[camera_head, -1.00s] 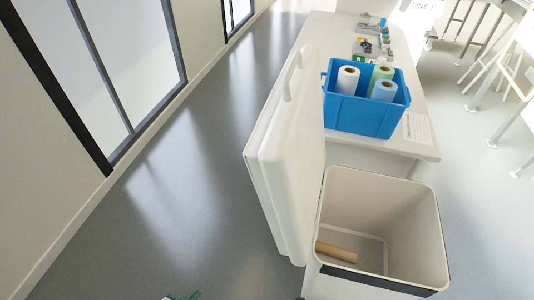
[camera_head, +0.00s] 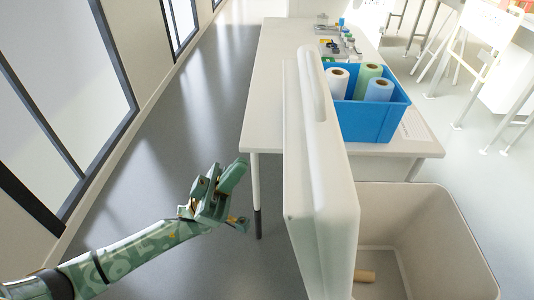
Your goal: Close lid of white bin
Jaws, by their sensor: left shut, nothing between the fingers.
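The white bin (camera_head: 449,215) stands at the lower right, its top open. My left gripper (camera_head: 243,194) is green, shut and empty. It is in the air to the left of the lid, apart from it. My right gripper is not in view.
A white table (camera_head: 267,95) stands behind the bin. On it are a blue crate (camera_head: 376,119) with several paper rolls and some small items at the far end. Open grey floor (camera_head: 185,145) lies to the left, beside glazed wall panels. Stools stand at the right.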

